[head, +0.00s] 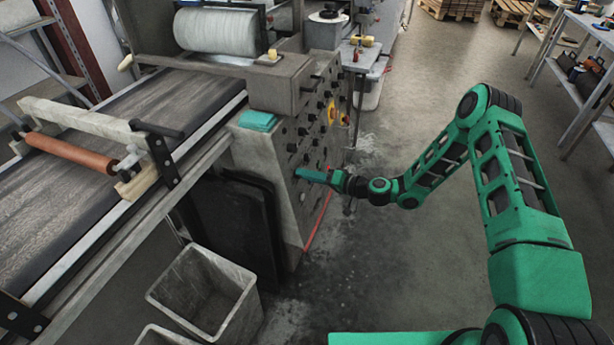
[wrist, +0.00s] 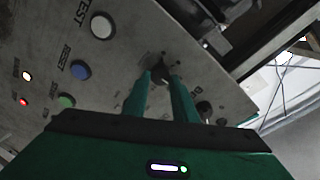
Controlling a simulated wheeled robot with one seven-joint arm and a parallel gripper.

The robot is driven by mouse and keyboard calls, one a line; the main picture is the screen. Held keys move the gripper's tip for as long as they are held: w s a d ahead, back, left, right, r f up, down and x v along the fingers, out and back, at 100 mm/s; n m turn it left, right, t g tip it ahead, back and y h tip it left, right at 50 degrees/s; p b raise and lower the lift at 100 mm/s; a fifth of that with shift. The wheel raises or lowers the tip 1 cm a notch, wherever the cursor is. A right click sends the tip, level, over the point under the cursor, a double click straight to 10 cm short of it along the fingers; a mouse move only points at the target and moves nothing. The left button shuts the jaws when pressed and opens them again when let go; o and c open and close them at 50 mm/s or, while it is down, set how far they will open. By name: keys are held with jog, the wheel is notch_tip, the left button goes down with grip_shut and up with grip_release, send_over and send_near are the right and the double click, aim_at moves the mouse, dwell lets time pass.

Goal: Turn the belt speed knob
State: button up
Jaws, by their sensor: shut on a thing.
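The control panel (head: 310,125) is the grey side face of the conveyor machine, with rows of dark knobs and buttons. My gripper (head: 302,173) reaches its lower left part from the right. In the wrist view my gripper (wrist: 163,76) has its two green fingers closed around a small dark knob (wrist: 160,72) on the panel. The fingers hide most of this knob, and its label cannot be read. A second dark knob (wrist: 204,108) sits to the right of the fingers.
In the wrist view a white button (wrist: 102,26), a blue button (wrist: 80,70) and a green button (wrist: 66,101) lie left of the fingers. The belt (head: 60,150) runs at left. A grey bin (head: 205,295) stands below. The floor (head: 420,85) behind my arm is clear.

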jog(key=n, duration=0.7)
jog(key=shift+s+d+f+n+y, duration=0.1)
jog(key=shift+d+f+n+y, duration=0.05)
jog(key=shift+f+n+y, duration=0.2)
jog(key=n, duration=0.4)
jog(key=shift+f+y, duration=0.15)
jog(key=shift+y, duration=0.2)
jog(key=shift+n, duration=1.15)
jog(key=shift+d+n, duration=0.1)
jog(key=shift+n, duration=0.2)
jog(key=o, duration=1)
jog(key=shift+w, duration=0.2)
jog(key=shift+o, duration=0.2)
jog(key=shift+r+g, duration=0.2)
jog(key=shift+g, duration=0.2)
jog(key=shift+s, duration=0.1)
jog(key=f+v, duration=0.1)
jog(key=v, duration=0.9)
jog(key=shift+d+r, duration=0.3)
